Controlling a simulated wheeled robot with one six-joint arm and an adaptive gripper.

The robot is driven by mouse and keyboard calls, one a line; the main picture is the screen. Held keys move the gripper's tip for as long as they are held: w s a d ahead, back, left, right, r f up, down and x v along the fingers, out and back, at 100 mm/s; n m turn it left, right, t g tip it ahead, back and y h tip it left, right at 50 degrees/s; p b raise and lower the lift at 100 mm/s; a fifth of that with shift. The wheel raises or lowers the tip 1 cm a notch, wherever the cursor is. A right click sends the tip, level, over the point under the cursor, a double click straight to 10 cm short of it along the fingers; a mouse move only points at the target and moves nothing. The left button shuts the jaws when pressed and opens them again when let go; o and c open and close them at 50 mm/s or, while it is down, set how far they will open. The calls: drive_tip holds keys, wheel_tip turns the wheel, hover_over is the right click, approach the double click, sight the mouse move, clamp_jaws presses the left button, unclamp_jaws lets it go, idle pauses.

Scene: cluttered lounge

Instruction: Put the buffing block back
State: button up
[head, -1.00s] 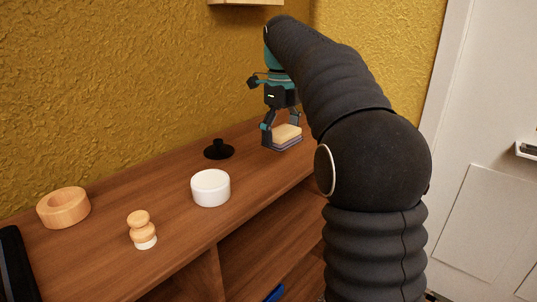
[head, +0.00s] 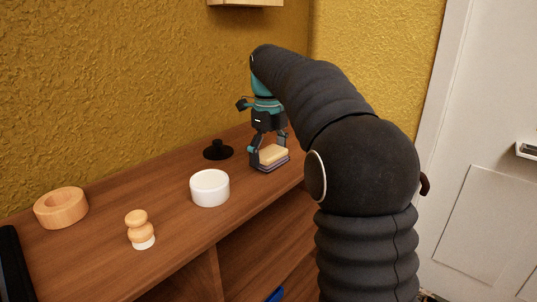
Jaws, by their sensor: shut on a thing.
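The buffing block (head: 273,155), pale yellow on top with a greyish-purple layer below, shows in the head view toward the far right of the wooden cabinet top. My gripper (head: 268,152) points down and is shut on the block, with a finger on either side. The block is level and low over the wood or touching it; I cannot tell which. The far finger is partly hidden behind the block.
A white round pot (head: 210,188) and a black disc with a knob (head: 218,150) stand left of the block. A wooden ring-like bowl (head: 62,208) and a small wooden knobbed brush (head: 140,230) are farther left. A yellow wall (head: 120,90) runs behind the cabinet top (head: 105,210).

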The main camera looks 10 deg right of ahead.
sight(268, 150)
drive_tip(key=o, duration=0.7)
drive_tip(key=shift+f, duration=0.1)
wheel_tip(268, 150, up, 12)
drive_tip(key=shift+r+p, duration=0.15)
drive_tip(key=shift+p, duration=0.5)
